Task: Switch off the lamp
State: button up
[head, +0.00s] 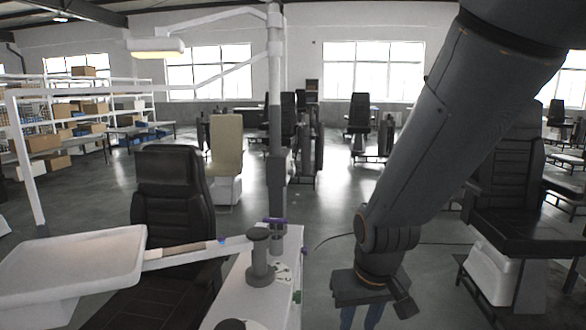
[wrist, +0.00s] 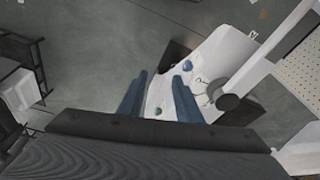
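The lamp (head: 157,47) hangs at the upper left of the head view on a white jointed arm. Its underside glows pale yellow. A grey post (head: 276,150) carries it above a white cabinet (head: 290,262). A green button-like part (head: 297,296) sits on the cabinet's right side; a green spot also shows in the wrist view (wrist: 158,111). A blue round part (wrist: 187,65) is on the cabinet in the wrist view. My gripper (head: 360,318) points down right of the cabinet; its blue fingers are apart and empty in the wrist view (wrist: 160,75). The fingertips are cut off in the head view.
A black chair (head: 174,190) and a white tray (head: 75,262) on an arm stand left of the cabinet. Another black chair (head: 505,185) with a white box (head: 490,270) is at the right. Open grey floor (head: 325,235) lies behind my gripper.

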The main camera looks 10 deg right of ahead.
jog(key=c, duration=0.3)
jog(key=shift+f+b, duration=0.35)
jog(key=c, duration=0.4)
jog(key=shift+g, duration=0.6)
jog(key=f+b, duration=0.3)
jog(key=f, duration=0.1)
jog(key=f+b, duration=0.4)
jog(key=w+f+b, duration=0.1)
jog(key=f+b, duration=0.3)
jog(key=shift+f, duration=0.3)
grip_shut()
